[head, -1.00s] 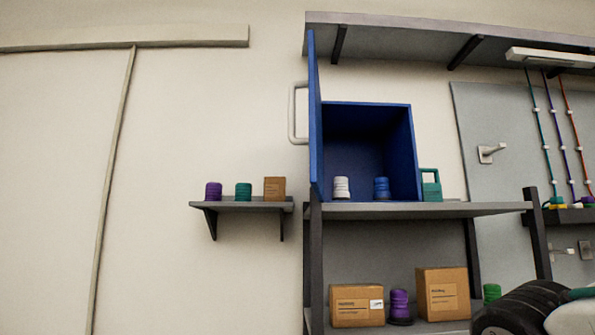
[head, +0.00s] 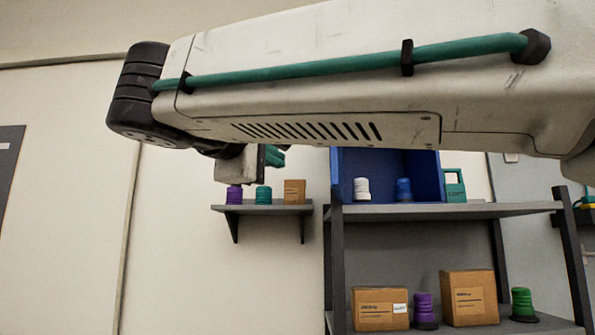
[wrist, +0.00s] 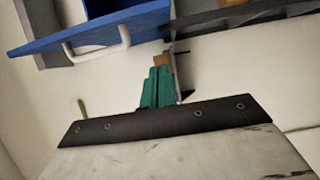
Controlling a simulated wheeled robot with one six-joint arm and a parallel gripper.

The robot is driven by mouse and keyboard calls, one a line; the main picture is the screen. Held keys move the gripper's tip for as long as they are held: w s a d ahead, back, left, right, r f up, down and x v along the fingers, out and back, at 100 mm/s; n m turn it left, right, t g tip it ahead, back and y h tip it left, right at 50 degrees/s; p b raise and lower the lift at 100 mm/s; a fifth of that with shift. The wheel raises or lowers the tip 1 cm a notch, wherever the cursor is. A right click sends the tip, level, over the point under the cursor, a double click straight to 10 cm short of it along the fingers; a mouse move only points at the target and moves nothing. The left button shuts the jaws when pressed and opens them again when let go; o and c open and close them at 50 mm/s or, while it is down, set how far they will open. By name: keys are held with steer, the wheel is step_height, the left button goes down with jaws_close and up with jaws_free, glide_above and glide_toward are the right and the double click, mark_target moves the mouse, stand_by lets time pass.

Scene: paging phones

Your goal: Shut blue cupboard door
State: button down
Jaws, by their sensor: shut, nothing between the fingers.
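The blue cupboard (head: 423,172) stands on the grey rack, its lower part showing beneath my arm in the head view. A white and a blue ribbed item sit inside. In the wrist view the blue door (wrist: 40,46) stands open at the upper left, with its white bar handle (wrist: 126,32) on the near face. My arm hides most of the door in the head view. My gripper (wrist: 159,72) has its teal fingers together, empty and apart from the handle and door. In the head view the gripper (head: 273,156) is left of the cupboard, above the small wall shelf in the picture.
A small wall shelf (head: 262,209) left of the cupboard holds a purple item, a teal item and a carton. The grey rack (head: 460,211) carries the cupboard and a teal item; cartons are on its lower level. Bare wall lies to the left.

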steer(key=w+d, duration=0.7)
steer(key=d, duration=0.1)
stand_by(0.5)
